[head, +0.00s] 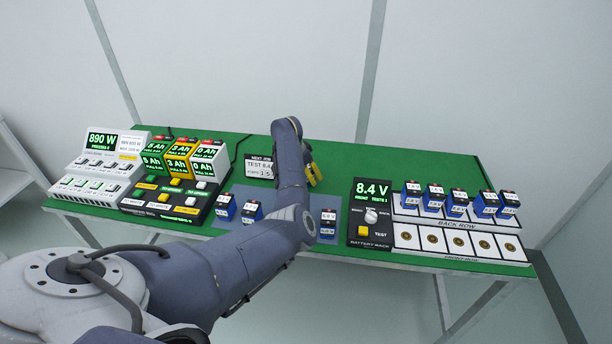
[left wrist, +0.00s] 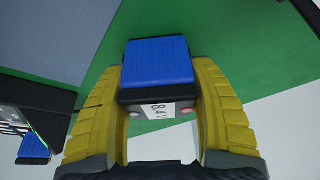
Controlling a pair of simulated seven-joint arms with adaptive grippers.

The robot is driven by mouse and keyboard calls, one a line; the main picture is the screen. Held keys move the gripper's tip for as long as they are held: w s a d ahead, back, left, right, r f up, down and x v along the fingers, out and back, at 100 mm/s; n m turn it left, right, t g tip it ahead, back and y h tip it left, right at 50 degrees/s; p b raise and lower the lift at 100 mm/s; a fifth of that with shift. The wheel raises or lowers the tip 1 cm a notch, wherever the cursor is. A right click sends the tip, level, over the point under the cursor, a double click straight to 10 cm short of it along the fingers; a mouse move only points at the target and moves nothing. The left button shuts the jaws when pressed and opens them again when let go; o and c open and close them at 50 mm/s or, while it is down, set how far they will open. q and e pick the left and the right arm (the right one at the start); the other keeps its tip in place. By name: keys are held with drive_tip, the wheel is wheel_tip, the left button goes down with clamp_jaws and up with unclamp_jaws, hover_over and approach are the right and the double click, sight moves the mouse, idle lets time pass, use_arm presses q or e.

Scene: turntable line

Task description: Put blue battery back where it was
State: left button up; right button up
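My left gripper (head: 312,172) has yellow fingers and is over the back middle of the green table. In the left wrist view the left gripper (left wrist: 160,110) has its fingers on both sides of a blue battery (left wrist: 158,62) with a white 8.4V label. The arm hides this battery in the head view. The battery rack (head: 398,213) at the right has several blue batteries (head: 433,196) in its back row. The front row (head: 432,241) shows bare round contacts. My right gripper is not in view.
A tester panel (head: 356,210) reading 8.4 V stands left of the rack. Blue batteries stand on the blue-grey mat, one (head: 328,224) right of my arm and others (head: 251,211) left of it. Display boxes and a power unit (head: 90,178) fill the table's left.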

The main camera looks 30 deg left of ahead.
use_arm(q)
drive_tip(key=c, duration=1)
drive_tip(key=shift+r, duration=0.1)
